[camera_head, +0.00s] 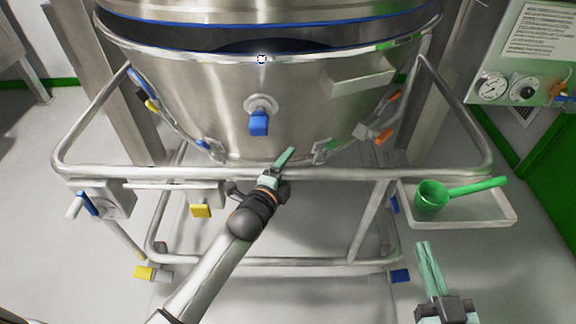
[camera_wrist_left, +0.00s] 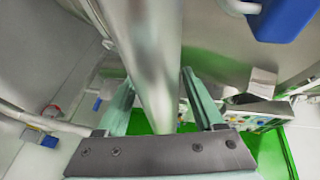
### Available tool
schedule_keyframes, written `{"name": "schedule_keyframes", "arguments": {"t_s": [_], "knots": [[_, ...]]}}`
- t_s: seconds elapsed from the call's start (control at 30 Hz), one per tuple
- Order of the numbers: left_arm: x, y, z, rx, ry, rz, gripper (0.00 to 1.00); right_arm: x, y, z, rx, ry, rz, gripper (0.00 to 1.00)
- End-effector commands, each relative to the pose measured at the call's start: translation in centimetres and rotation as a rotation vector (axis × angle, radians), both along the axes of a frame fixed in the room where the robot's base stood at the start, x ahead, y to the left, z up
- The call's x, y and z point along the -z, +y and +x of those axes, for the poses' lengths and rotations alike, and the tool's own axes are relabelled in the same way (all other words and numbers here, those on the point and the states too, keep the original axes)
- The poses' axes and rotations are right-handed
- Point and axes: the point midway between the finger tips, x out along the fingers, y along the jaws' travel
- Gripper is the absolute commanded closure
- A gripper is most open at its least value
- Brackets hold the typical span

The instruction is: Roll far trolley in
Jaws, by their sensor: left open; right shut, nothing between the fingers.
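The trolley is a steel tube frame (camera_head: 425,172) carrying a large steel bowl (camera_head: 205,90); it stands in front of me. Its front push rail crosses the head view just below the bowl. My left gripper (camera_head: 282,163) is at the middle of this rail. In the left wrist view, the rail (camera_wrist_left: 155,60) runs between the open fingers of my left gripper (camera_wrist_left: 158,92); I cannot tell whether either finger touches it. My right gripper (camera_head: 429,258) is shut and empty, low at the right, apart from the trolley. The trolley's wheels are not clearly visible.
A tray (camera_head: 462,217) at the frame's right holds a green scoop (camera_head: 432,196). A box with a blue lever (camera_head: 88,203) sits at the left. Yellow (camera_head: 144,272) and blue (camera_head: 400,276) tabs are low on the frame. A gauge panel (camera_head: 520,85) is at the right. Floor at left is clear.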

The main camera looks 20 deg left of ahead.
Motion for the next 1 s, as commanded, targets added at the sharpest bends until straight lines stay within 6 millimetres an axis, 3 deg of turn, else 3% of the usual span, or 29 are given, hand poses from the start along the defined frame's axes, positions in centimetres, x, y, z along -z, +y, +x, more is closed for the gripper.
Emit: {"name": "schedule_keyframes", "arguments": {"t_s": [0.1,0.7,1.0], "knots": [[-0.01,0.0,-0.01,0.0,0.0,0.0,0.33,-0.01,-0.01,0.01,0.0,0.0,0.0,1.0],[0.0,0.01,-0.04,0.0,0.0,0.0,1.0,0.01,-0.01,0.01,0.0,0.001,0.001,1.0],[0.01,0.02,-0.04,0.0,0.0,0.0,1.0,0.04,0.0,0.01,0.0,0.002,0.0,1.0]]}}
